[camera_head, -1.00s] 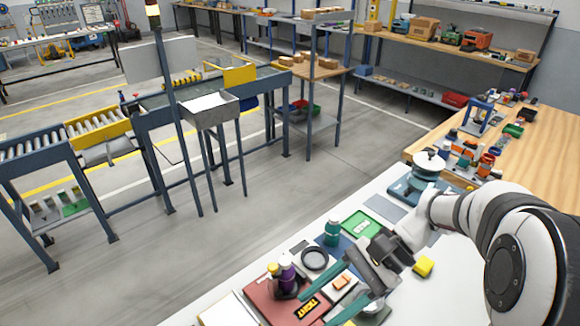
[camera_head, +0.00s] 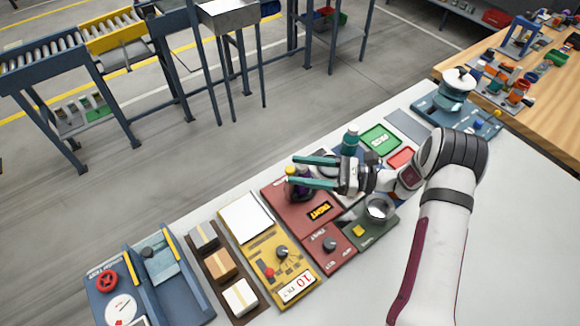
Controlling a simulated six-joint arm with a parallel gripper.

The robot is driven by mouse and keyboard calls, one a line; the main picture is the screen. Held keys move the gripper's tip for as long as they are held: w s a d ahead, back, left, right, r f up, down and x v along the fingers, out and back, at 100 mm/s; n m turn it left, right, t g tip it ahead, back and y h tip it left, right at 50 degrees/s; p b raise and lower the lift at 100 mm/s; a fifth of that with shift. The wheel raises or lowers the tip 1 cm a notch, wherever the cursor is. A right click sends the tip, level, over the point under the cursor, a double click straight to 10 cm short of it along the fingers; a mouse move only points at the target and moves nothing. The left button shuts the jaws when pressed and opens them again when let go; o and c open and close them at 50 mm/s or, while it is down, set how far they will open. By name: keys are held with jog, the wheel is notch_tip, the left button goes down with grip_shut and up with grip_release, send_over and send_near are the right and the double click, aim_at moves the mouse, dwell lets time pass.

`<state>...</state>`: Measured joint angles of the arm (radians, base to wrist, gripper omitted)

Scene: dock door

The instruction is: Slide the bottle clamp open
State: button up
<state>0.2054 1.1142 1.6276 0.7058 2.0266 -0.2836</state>
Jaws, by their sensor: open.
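A dark purple bottle (camera_head: 300,191) stands on a red board (camera_head: 285,212) with a black-and-yellow label. A yellow cap or bottle top (camera_head: 291,170) shows beside it. The bottle clamp cannot be told apart clearly; a dark holder seems to surround the bottle. My gripper (camera_head: 293,171) reaches in from the right, with two teal fingers pointing left and spread apart. The fingers overlap the bottle area in the picture, and the lower finger hides part of it. I cannot tell whether they touch. No object is visibly gripped.
A teal bottle (camera_head: 350,141) stands behind my gripper, near a green tray (camera_head: 380,140). A metal bowl (camera_head: 380,208) is to the right. A yellow panel (camera_head: 262,250), a brown block tray (camera_head: 217,270) and a blue panel (camera_head: 170,285) lie to the left. White table is free at right.

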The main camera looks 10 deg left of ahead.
aim_at(294, 170)
jog(key=shift+a, duration=1.5)
grip_shut()
